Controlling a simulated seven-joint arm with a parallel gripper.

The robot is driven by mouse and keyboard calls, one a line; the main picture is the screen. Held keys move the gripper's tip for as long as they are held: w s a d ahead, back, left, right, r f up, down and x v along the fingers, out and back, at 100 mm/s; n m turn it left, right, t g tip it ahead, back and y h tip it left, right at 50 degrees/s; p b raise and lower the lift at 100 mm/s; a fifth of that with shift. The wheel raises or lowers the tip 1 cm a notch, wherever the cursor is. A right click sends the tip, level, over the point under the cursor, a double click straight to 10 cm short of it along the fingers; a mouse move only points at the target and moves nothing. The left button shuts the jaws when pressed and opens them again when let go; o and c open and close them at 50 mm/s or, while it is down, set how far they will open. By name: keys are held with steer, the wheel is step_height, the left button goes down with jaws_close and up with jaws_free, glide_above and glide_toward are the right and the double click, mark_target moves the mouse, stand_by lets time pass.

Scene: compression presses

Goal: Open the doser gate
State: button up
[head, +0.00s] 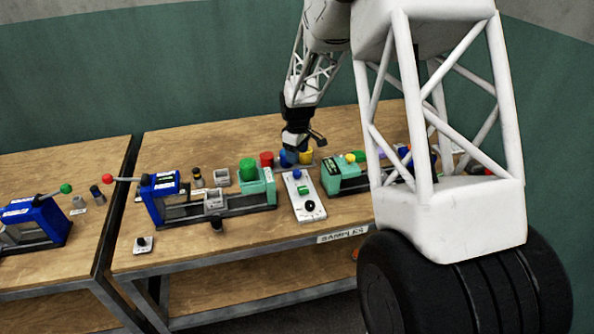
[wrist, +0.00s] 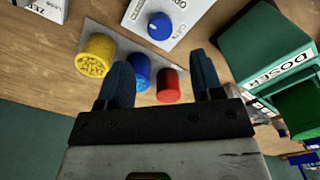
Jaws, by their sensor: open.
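The doser is a teal-green housing (head: 265,188) with a bright green round part (head: 248,170) on top, left of my gripper in the head view. In the wrist view the housing (wrist: 265,50), labelled DOSER, is at the upper right. A white control panel (head: 311,213) right of it carries a blue knob (head: 297,174), a green button and a black knob. The blue knob (wrist: 160,26) also shows in the wrist view beside partly readable lettering. My gripper (head: 300,139) is open above the coloured cylinders behind the panel, with nothing visibly held. I cannot make out the gate itself.
Red (head: 266,159), blue (head: 286,158) and yellow (head: 307,155) cylinders stand close below my gripper. A blue press (head: 160,196) with a red-knobbed lever adjoins the doser. Another teal housing (head: 340,178) stands right of the panel.

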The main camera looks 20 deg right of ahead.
mark_target(297, 171)
steer(key=shift+f, duration=0.1)
steer(key=shift+f, duration=3.8)
steer(key=c, duration=0.9)
